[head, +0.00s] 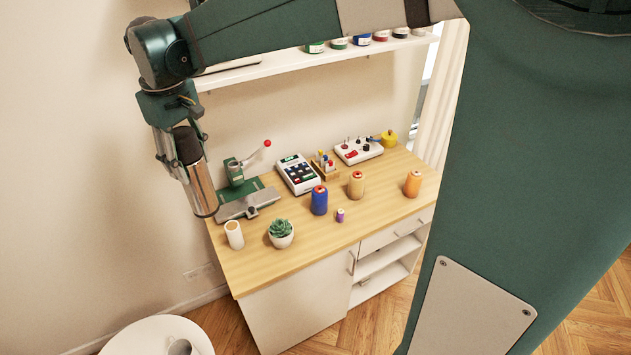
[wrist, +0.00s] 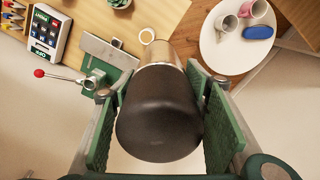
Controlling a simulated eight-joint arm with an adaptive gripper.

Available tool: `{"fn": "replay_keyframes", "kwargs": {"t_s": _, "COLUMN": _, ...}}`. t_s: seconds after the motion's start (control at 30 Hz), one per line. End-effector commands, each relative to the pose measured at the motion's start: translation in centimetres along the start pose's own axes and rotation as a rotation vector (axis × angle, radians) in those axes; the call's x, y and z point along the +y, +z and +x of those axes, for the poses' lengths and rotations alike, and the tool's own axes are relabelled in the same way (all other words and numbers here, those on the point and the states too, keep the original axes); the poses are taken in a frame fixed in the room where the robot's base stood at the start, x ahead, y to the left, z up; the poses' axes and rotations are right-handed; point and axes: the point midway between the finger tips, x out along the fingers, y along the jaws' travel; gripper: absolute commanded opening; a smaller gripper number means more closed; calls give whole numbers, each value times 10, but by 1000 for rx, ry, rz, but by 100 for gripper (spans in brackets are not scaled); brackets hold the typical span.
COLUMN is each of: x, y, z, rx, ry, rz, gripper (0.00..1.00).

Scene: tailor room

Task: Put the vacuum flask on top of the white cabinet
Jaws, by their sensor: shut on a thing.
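The vacuum flask (head: 203,188) has a metallic body and a dark cap. My gripper (head: 180,150) is shut on its dark upper part and holds it in the air, slightly tilted, at the left end of the cabinet in the head view. In the wrist view the flask (wrist: 158,120) sits between both green finger pads of my gripper (wrist: 162,105), dark end towards the camera. The white cabinet (head: 295,308) has a light wooden top, a drawer and open shelves. The flask's lower end appears apart from the top.
A wall shelf (head: 300,62) runs above. A round white table (head: 150,332) with mugs (wrist: 226,22) stands nearby.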

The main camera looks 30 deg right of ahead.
Motion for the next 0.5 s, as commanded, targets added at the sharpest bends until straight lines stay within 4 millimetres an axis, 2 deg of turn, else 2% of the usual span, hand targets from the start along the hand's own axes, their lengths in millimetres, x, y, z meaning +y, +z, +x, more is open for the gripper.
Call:
{"fn": "replay_keyframes", "kwargs": {"t_s": 0.1, "x": 20, "y": 11, "z": -7, "rx": 0, "ry": 0, "rz": 28, "gripper": 18}}
{"fn": "replay_keyframes", "kwargs": {"t_s": 0.5, "x": 77, "y": 44, "z": -20, "rx": 0, "ry": 0, "rz": 90, "gripper": 18}}
